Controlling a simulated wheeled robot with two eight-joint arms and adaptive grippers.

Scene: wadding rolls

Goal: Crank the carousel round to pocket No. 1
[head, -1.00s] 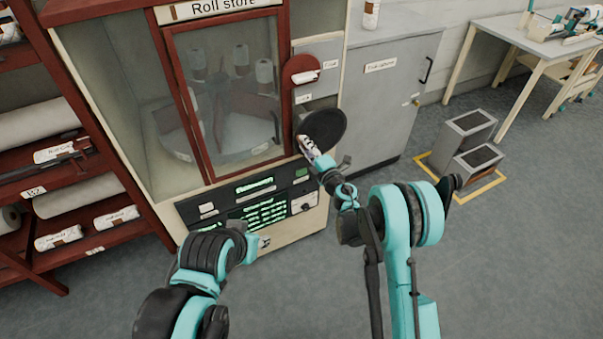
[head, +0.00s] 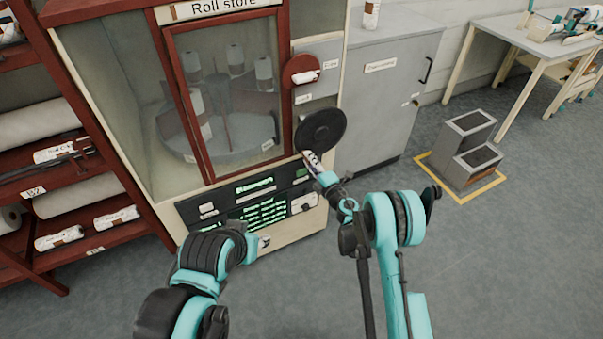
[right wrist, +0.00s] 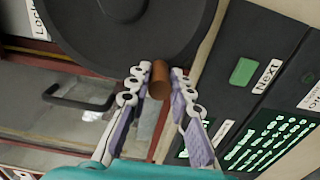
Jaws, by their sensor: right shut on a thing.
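The roll store is a cream cabinet with a red-framed window (head: 168,95). Behind the glass, the grey carousel (head: 240,142) holds several white rolls. A dark round crank wheel (head: 322,127) is on the cabinet's right side; it also fills the upper part of the right wrist view (right wrist: 125,30). My right gripper (head: 311,159) is at the wheel's lower left edge. In the right wrist view its fingers are shut around the wheel's brown handle (right wrist: 159,78). My left gripper (head: 264,241) is low before the cabinet, its fingers mostly hidden. Which pocket faces front is unreadable.
A black control panel (head: 235,212) with green text lies below the window. A green button (right wrist: 243,71) marked "Next" is close to my right gripper. A red rack (head: 75,240) of rolls is at left, a grey cabinet (head: 385,105) at right.

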